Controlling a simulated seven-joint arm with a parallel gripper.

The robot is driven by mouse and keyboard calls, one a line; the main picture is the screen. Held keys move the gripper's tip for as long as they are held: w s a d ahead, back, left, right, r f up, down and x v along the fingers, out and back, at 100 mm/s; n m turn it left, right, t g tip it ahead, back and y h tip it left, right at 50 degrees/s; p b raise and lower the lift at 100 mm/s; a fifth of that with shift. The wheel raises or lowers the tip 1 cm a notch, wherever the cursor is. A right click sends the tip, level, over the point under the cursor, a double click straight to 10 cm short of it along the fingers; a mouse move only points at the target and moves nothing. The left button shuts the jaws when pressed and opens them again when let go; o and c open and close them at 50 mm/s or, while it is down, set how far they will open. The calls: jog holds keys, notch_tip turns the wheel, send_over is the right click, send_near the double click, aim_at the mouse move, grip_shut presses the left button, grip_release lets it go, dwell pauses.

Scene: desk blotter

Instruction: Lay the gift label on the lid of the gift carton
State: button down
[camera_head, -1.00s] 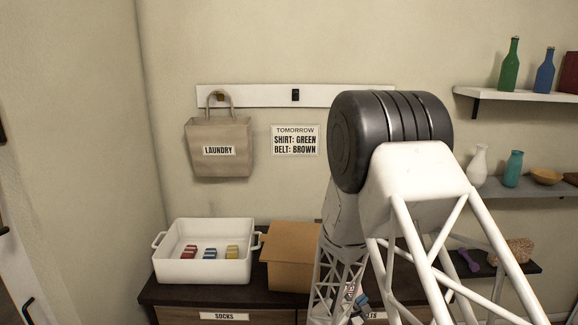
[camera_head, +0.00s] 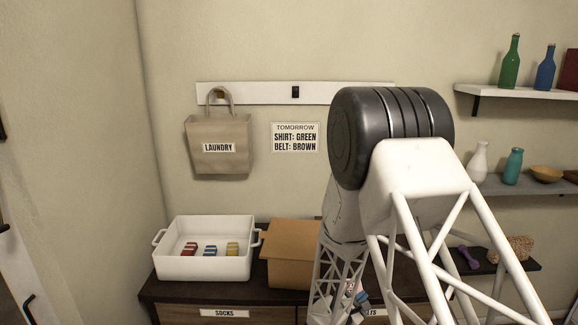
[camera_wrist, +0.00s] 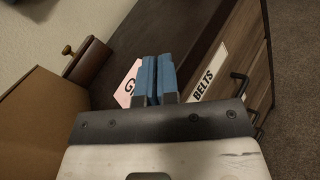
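The gift label is a pale pink tag (camera_wrist: 128,86) with a dark "G" showing in the wrist view. The rest of it is hidden behind the blue fingers of my gripper (camera_wrist: 157,75). The fingers are close together with a narrow gap, and the label appears held at their tips. In the head view my gripper (camera_head: 361,298) is small and partly hidden by my arm. The gift carton, a brown box (camera_head: 290,262), stands on the dark cabinet top, left of my gripper. Its brown side also shows in the wrist view (camera_wrist: 35,115).
A white bin (camera_head: 203,267) with several coloured rolled items stands left of the carton. The cabinet (camera_head: 185,297) has drawers labelled SOCKS and BELTS. A dark wooden block with a knob (camera_wrist: 88,60) is near the fingers. A laundry bag (camera_head: 219,150) hangs on the wall behind.

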notch_tip(320, 180, up, 13)
jog(key=shift+f, duration=0.15)
dwell(1.5)
dwell(0.4)
